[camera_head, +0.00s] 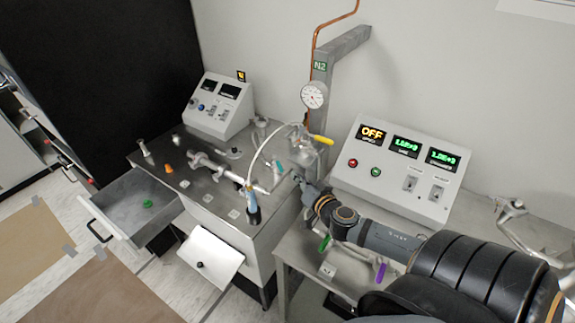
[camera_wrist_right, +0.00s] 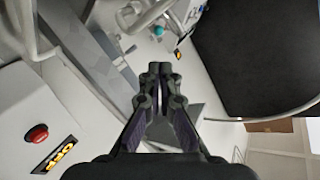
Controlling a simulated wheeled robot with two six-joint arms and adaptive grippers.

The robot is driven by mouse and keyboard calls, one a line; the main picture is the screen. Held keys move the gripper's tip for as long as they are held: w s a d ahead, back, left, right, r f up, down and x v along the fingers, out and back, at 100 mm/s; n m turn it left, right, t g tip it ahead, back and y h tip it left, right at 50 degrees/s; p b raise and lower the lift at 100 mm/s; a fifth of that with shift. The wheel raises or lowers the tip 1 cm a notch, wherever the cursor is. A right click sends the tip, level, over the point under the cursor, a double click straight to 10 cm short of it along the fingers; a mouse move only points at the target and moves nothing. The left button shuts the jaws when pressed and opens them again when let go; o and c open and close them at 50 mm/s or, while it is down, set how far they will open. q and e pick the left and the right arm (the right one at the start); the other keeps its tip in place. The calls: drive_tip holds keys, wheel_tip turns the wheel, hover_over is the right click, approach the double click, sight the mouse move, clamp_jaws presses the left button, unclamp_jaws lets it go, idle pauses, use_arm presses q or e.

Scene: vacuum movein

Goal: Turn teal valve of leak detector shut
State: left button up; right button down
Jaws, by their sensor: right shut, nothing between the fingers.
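The teal valve handle (camera_head: 279,167) shows on the steel pipework at the right side of the cart top (camera_head: 215,205). A small teal part, probably the same handle, shows near the top of the right wrist view (camera_wrist_right: 157,31). My right gripper (camera_head: 298,181) is just to the right of and slightly below the handle in the head view, apparently apart from it. In the right wrist view its fingertips (camera_wrist_right: 160,68) are together with nothing between them. The exact gap in depth is hard to tell. My left gripper is not in view.
A console reading OFF (camera_head: 395,165) stands behind my right arm, and a smaller console (camera_head: 218,105) stands on the cart. A pressure gauge (camera_head: 313,95), yellow handle (camera_head: 321,140) and white hose (camera_head: 262,150) crowd the area. An open drawer (camera_head: 125,195) juts out left.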

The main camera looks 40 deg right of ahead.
sight(278, 164)
drive_tip(key=p+x, duration=0.1)
drive_tip(key=x, duration=0.7)
drive_tip(key=shift+d+r, duration=0.1)
drive_tip(key=shift+d, duration=0.05)
drive_tip(key=shift+w, duration=0.2)
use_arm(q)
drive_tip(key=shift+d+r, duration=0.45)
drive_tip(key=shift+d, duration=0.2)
use_arm(e)
drive_tip(key=shift+w+f, duration=0.15)
drive_tip(key=shift+f, duration=0.05)
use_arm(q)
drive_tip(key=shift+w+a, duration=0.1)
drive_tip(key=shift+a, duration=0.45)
use_arm(e)
drive_tip(key=shift+a, duration=0.3)
